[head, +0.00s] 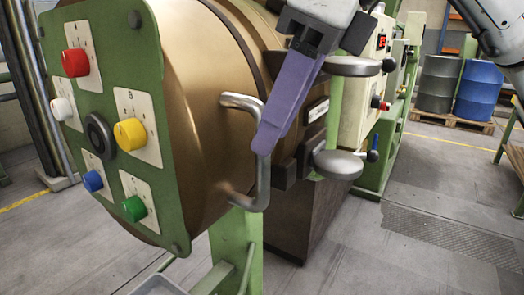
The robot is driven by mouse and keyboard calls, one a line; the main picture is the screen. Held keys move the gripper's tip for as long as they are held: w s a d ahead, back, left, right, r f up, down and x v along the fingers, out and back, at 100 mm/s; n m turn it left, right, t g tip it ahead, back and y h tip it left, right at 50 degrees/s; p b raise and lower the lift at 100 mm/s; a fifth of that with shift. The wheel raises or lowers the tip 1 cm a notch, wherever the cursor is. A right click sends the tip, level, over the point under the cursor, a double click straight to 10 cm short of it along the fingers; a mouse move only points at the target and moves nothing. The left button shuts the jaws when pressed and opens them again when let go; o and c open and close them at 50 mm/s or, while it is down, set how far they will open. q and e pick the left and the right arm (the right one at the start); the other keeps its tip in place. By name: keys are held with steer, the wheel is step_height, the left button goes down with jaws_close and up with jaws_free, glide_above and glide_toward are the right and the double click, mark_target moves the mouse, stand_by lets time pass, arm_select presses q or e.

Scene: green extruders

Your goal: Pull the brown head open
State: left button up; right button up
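The brown head (205,105) is a large round metallic part behind a green front plate (83,118). Its bent metal handle (263,185) stands out on its right side. My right gripper (268,140) reaches down from the top, and its purple finger end covers the middle of the handle's upright bar. Only one finger side shows clearly, so I cannot tell whether it is closed around the bar or only in front of it. Dark latch blocks and two grey rounded knobs (338,164) sit right of the handle. My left gripper is not in view.
The plate carries red (75,62), white, yellow, blue and green knobs. A control cabinet (364,90) stands behind on the right. Grey and blue drums (479,92) stand on a pallet at the back right. The floor (425,190) at the right is mostly clear.

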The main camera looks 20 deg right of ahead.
glide_above(262, 192)
steer(key=f, duration=0.2)
steer(key=w+f, duration=0.1)
steer(key=f, duration=0.1)
steer(key=shift+d+f, duration=0.2)
steer(key=shift+f, duration=0.1)
steer(key=shift+c, duration=0.3)
jaws_close()
